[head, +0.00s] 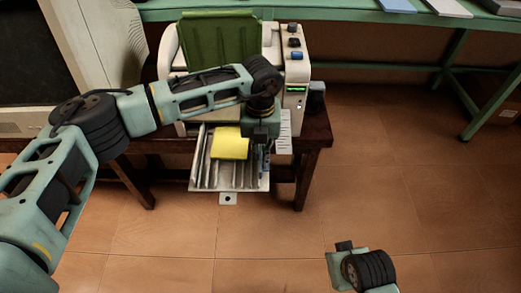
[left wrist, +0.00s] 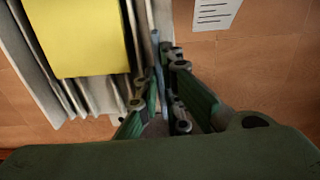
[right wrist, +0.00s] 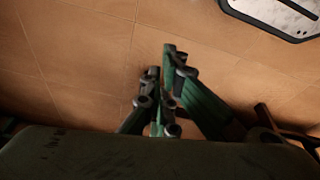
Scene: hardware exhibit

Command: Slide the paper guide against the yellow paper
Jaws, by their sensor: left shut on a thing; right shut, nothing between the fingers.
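The yellow paper (head: 230,146) lies on the ribbed grey tray (head: 229,184) at the front of the printer; it also shows in the left wrist view (left wrist: 82,38). The paper guide (left wrist: 157,58) is a thin blue-grey upright piece right of the paper, with a narrow strip of tray between them. My left gripper (left wrist: 163,72) is shut on the guide; it shows over the tray's right side in the head view (head: 262,150), where it hides most of the guide. My right gripper (right wrist: 162,80) is shut and empty over the floor, low in the head view (head: 344,246).
The cream printer (head: 291,70) with a green upright sheet support (head: 220,40) stands on a dark wooden table (head: 316,132). A printed white label (head: 284,126) is right of the tray. A green bench (head: 420,17) runs behind.

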